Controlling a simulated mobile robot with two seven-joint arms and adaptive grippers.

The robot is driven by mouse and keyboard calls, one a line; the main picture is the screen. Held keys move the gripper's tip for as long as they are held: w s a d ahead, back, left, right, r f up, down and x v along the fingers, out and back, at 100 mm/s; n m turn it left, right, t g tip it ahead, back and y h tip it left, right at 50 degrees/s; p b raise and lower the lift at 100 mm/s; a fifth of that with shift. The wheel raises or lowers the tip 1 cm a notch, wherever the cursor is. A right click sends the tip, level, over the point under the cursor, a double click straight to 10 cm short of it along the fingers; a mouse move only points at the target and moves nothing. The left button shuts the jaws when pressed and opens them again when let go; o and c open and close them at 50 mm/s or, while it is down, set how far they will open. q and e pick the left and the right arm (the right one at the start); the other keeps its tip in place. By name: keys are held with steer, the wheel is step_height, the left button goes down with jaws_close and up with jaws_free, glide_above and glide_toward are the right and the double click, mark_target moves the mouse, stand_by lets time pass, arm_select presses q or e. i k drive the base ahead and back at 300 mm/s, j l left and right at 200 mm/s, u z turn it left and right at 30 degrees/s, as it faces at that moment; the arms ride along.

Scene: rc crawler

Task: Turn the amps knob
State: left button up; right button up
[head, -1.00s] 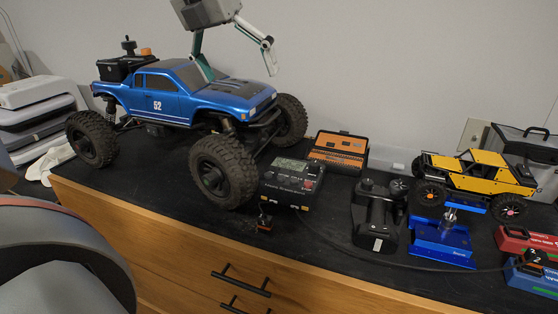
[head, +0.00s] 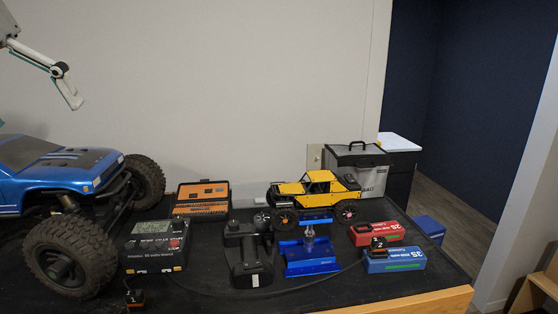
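The black charger (head: 153,250) stands on the dark worktop left of centre, with a lit display (head: 152,228) on its upper part. A small red control (head: 174,243) shows on its right side. Its labels are too small to read, so I cannot tell which control is the amps knob. My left gripper (head: 37,113) is at the upper left, partly cut off by the edge. Its fingers are spread and empty, in the air above the blue truck (head: 70,180) and well away from the charger. My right gripper is out of view.
The truck's large front wheel (head: 72,260) stands close to the charger's left side. An orange-and-black case (head: 202,198) is behind it. A black transmitter (head: 247,252), blue stand (head: 309,258), yellow crawler (head: 315,190) and red (head: 377,233) and blue (head: 394,261) packs fill the right.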

mark_target(179, 222)
steer(key=k, duration=0.9)
